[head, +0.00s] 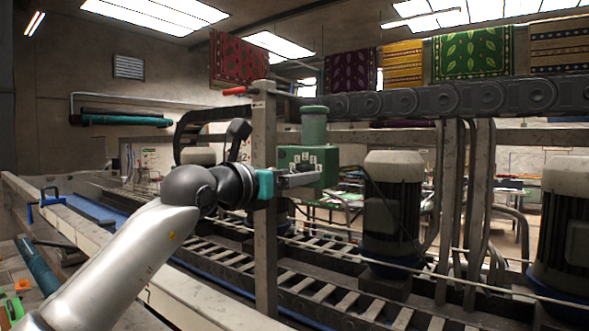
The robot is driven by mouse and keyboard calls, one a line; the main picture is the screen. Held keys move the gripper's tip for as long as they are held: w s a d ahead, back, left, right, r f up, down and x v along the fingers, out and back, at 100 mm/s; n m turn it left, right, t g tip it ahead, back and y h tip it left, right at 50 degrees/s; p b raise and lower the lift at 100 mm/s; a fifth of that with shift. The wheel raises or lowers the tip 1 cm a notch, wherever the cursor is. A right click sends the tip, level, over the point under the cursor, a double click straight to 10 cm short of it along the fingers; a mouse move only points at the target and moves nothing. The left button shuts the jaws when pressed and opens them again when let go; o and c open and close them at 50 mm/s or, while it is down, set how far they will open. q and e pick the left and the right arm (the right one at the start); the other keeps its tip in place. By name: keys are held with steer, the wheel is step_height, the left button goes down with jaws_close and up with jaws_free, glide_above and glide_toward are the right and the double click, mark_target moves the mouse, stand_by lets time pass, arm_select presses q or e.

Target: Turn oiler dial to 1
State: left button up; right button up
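The oiler is a green box (325,155) with a green cylinder (314,125) on top, mounted beside an upright post right of centre. Small white number plates (304,156) show on its front; I cannot read them surely. My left arm comes in from the lower left, and my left gripper (305,179), with a teal part at its base, is at the lower front of the green box. From this side I cannot tell whether its fingers touch the oiler or how far apart they are. The dial's setting cannot be made out. My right gripper is out of view.
A slatted conveyor (330,293) runs below. Large motors (393,205) stand to the right. Rugs (472,54) hang overhead at the back.

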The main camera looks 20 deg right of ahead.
arm_select(q)
steer(key=shift+w+d, duration=0.15)
steer(key=shift+d, duration=0.05)
jaws_close()
stand_by(0.6)
